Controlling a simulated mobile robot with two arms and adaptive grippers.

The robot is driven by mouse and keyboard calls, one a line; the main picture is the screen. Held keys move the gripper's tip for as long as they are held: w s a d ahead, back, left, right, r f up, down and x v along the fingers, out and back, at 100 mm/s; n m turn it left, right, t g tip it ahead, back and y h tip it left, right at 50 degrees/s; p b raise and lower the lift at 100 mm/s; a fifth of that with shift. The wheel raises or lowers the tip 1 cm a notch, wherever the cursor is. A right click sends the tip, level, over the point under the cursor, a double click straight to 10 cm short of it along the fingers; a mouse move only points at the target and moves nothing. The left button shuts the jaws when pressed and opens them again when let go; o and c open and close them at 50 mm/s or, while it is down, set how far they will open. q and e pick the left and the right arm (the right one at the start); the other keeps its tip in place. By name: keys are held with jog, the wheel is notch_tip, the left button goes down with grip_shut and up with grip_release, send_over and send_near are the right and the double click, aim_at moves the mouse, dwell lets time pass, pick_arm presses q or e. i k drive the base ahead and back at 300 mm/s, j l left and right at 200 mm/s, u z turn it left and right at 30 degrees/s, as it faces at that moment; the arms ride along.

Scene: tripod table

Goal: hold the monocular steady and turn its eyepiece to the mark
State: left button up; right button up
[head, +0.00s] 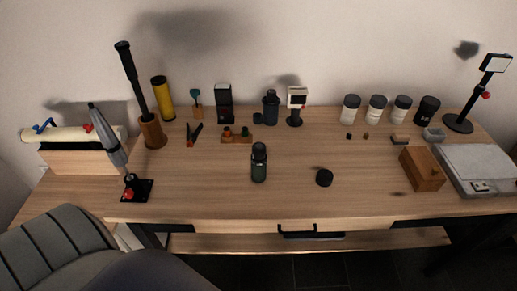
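A small dark green and black cylinder (259,168), which looks like the monocular, stands upright on the wooden table (290,195) near the middle. Its narrower black upper end (260,150) may be the eyepiece. It is too small to make out a mark on it. Neither of my grippers shows in the head view, and nothing is touching the cylinder.
A grey device (109,140) on a black base and a tall black tube (134,80) in a brown holder stand left. A dark canister (271,108) and several white jars (350,109) stand behind. A wooden box (421,170) is right.

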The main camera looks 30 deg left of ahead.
aim_at(258, 148)
jog(key=i+l, duration=0.4)
jog(key=l, duration=0.15)
jog(key=l+u, duration=0.1)
jog(key=u, duration=0.35)
jog(key=i+l+u, duration=0.1)
jog(key=u, duration=0.3)
jog(key=l+u, duration=0.1)
jog(key=u, duration=0.35)
